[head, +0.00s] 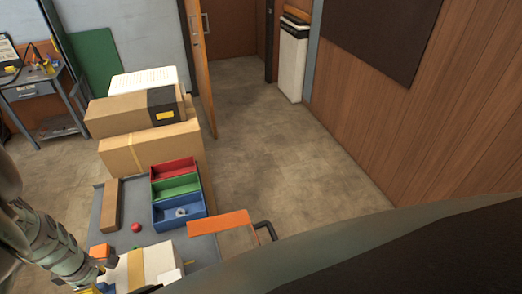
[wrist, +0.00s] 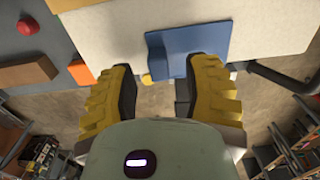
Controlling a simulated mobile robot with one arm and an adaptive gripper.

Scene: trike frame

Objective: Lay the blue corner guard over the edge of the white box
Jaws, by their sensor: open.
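The white box (wrist: 272,32) spans the top of the wrist view. In the head view the white box (head: 160,259) is at the bottom, with a tan band across it. The right finger overlaps the guard in the picture; contact cannot be told. In the head view my arm partly hides this area.
An orange block (wrist: 82,73), a brown block (wrist: 27,74) and a red ball (wrist: 28,25) lie left of the box. Red, green and blue bins (head: 180,205) stand behind on the grey tabletop, with cardboard boxes (head: 150,150) beyond. Open floor (head: 285,150) lies to the right.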

